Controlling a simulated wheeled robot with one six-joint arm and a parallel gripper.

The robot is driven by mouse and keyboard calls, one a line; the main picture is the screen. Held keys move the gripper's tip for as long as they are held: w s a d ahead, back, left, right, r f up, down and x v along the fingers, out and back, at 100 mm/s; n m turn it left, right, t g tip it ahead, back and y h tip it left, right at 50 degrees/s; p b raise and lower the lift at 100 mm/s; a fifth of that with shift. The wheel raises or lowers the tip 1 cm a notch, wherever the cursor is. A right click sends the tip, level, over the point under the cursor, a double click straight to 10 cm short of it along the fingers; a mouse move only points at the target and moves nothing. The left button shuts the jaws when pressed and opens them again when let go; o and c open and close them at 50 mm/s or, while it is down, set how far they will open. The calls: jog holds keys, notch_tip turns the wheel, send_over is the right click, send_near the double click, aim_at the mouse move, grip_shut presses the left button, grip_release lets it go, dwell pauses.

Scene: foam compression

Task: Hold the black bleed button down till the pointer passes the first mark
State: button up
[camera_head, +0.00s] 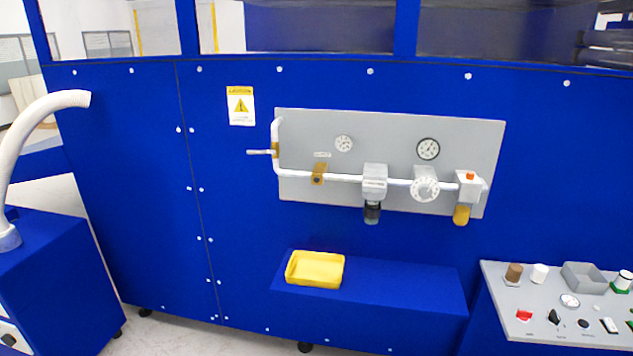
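A grey panel (340,118) on the blue wall carries white piping and two round gauges. The left gauge (343,143) is pale-rimmed and the right gauge (428,149) is dark-rimmed; their pointers and marks are too small to read. A brass fitting (318,171) on the pipe has a small dark spot. A round black button (583,323) sits on the control console at the lower right, near a small dial (570,300). I cannot tell which black part is the bleed button. My gripper is not in view.
A yellow tray (315,269) lies on a blue ledge (400,285) below. The console (500,285) holds several other controls. A white hose (22,132) rises at left.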

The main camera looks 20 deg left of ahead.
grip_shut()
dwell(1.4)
